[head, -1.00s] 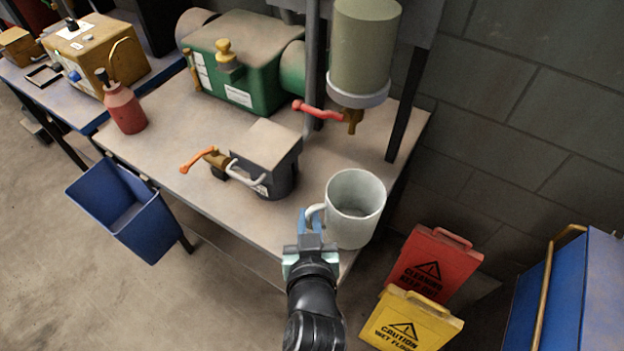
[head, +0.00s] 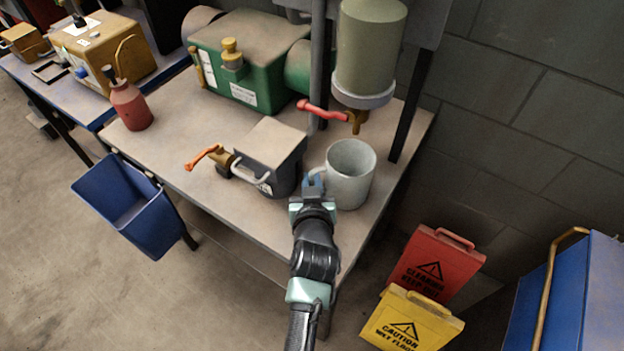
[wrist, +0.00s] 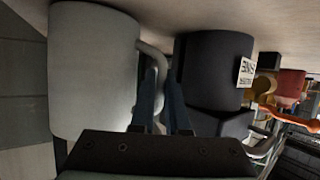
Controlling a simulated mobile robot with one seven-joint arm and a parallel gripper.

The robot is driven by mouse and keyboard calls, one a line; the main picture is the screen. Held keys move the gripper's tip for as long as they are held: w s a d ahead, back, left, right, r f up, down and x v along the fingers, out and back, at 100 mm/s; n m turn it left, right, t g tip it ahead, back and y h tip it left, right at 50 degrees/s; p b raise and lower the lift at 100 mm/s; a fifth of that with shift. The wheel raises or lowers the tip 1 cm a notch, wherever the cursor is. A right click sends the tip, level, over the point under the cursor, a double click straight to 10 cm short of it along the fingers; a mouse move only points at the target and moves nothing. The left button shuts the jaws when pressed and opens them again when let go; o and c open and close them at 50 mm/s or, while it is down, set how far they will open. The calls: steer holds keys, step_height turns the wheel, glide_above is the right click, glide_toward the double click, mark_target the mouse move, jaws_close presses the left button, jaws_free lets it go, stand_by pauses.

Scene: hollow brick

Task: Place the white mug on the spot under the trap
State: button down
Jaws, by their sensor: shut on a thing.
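The white mug (head: 350,176) is upright over the right part of the bench top, just in front of and below the trap. My gripper (head: 313,186) is shut on its handle, on the mug's left side. In the wrist view the mug (wrist: 95,75) fills the left, with the blue fingers (wrist: 163,105) at its handle. The trap is the green-grey cylinder (head: 369,50) with a brass outlet (head: 354,120) and red lever (head: 321,111). The spot under it is hidden, and I cannot tell whether the mug touches the bench.
A dark grey box (head: 268,157) with a metal handle and orange lever stands close left of the mug. A dark post (head: 409,105) rises behind right. A green machine (head: 250,60) and red bottle (head: 130,106) are farther left on the bench (head: 185,155).

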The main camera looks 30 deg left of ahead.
steer(key=shift+r, duration=0.1)
steer(key=c, duration=0.9)
jaws_free()
steer(key=v, duration=1.2)
